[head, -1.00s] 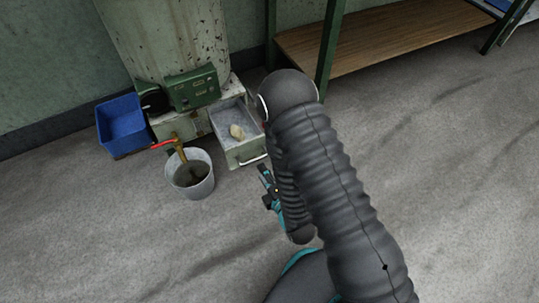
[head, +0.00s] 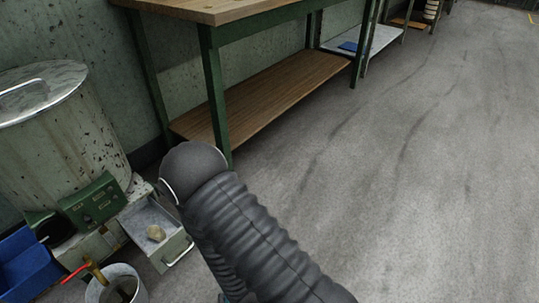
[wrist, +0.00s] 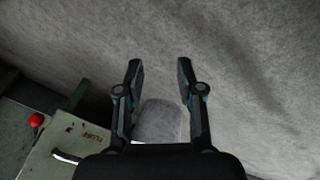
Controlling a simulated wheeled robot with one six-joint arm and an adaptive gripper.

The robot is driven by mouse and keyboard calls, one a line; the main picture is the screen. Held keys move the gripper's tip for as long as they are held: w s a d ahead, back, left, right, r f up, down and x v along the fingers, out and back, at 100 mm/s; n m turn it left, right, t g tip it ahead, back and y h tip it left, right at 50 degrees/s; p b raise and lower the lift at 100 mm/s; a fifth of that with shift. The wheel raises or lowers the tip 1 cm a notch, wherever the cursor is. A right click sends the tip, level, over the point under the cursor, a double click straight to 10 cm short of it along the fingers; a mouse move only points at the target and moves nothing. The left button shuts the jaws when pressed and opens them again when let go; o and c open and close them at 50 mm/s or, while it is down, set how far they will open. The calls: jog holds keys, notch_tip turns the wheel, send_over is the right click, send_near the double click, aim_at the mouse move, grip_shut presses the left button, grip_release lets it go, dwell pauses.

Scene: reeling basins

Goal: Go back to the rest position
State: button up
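My gripper (wrist: 159,68) shows in the wrist view with its two fingers spread apart. No object is clamped between the fingertips. A pale grey rounded shape (wrist: 160,122) shows between the finger bases; I cannot tell what it is or how far off it lies. In the head view my dark ribbed arm crosses the lower middle, and the gripper is hidden or out of frame.
A green-legged workbench (head: 215,60) stands behind. Floor at right is clear. The wrist view shows a red knob (wrist: 36,120).

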jog(key=d+r+m+t+h+p, duration=0.1)
jog(key=d+r+m, duration=0.5)
jog(key=r, duration=1.2)
jog(key=s+d+r+m+t+h+p, duration=0.1)
jog(key=d+r+m+p, duration=0.2)
jog(key=d+r, duration=1)
jog(key=d+r+m+h+p, duration=0.1)
jog(key=d+r+m, duration=0.8)
jog(key=r, duration=1.5)
jog(key=shift+s+d+r+m+t+h+p, duration=0.3)
jog(key=shift+m+t+p, duration=0.1)
jog(key=shift+m, duration=0.2)
jog(key=shift+a, duration=0.1)
